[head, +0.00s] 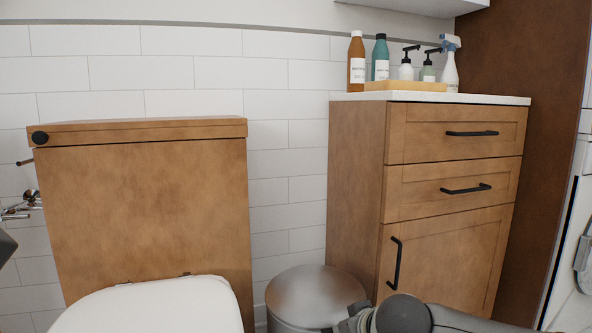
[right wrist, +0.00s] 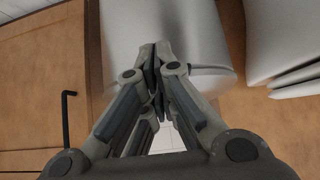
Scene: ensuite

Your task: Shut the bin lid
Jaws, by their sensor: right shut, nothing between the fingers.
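The grey metal bin (head: 310,314) stands on the floor between the toilet and the wooden cabinet. Its round, slightly domed lid (head: 312,288) lies over the top and looks down, with no open gap visible from here. The bin's smooth grey body also shows in the right wrist view (right wrist: 200,35), behind my fingers. My right gripper (head: 352,318) is at the right side of the bin, by the lid's edge. In the right wrist view its fingers (right wrist: 157,50) are together and empty; I cannot tell if they touch the bin. A dark part at the head view's left edge may be my left gripper (head: 6,247).
The wooden cabinet (head: 450,210) with black handles stands close on the right. The toilet's white lid (head: 155,308) and wooden tank box (head: 150,210) are on the left. Bottles (head: 357,62) stand on a tray atop the cabinet. A tiled wall (head: 285,150) is behind.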

